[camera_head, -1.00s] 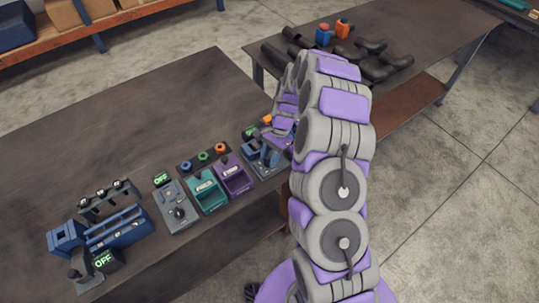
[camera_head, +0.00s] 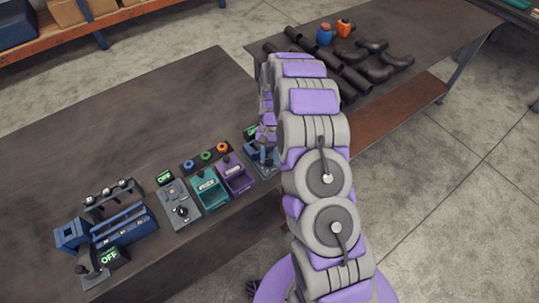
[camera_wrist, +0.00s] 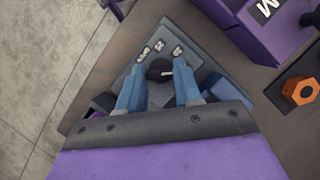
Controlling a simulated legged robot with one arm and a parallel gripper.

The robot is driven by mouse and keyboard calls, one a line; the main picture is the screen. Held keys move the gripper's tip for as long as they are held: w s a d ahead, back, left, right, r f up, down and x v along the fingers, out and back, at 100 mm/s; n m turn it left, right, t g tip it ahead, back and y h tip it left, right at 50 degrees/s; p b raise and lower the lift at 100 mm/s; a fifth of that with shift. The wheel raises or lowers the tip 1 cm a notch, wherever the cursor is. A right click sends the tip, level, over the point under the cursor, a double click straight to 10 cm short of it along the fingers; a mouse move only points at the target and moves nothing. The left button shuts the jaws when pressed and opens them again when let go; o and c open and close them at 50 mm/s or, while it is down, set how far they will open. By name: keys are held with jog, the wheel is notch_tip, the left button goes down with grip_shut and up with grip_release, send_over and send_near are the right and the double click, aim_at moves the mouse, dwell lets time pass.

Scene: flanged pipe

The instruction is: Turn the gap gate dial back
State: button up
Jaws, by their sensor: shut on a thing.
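A black dial (camera_wrist: 160,70) with a pale pointer mark sits on a grey panel (camera_wrist: 205,75) with several small white labels beyond it. The mark points to the right in the wrist view. My gripper (camera_wrist: 158,82) has its blue fingers on either side of the dial and is shut on it. In the head view my gripper (camera_head: 266,137) is over the blue-grey dial station (camera_head: 266,163) at the right end of the bench row. My arm partly hides that station, and the dial itself is too small to read there.
Another dial box (camera_head: 180,207) and a blue fixture (camera_head: 124,226) are farther left. An orange nut (camera_wrist: 300,90) lies close by. Dark pipes (camera_head: 354,78) lie on the back table.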

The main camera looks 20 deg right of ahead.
jog(key=shift+w, duration=0.1)
dwell(0.3)
jog(key=o, duration=1)
jog(key=shift+o, duration=0.2)
jog(key=p+v, duration=0.1)
jog(key=v, duration=1.6)
jog(key=shift+p, duration=0.4)
jog(key=shift+r, duration=0.15)
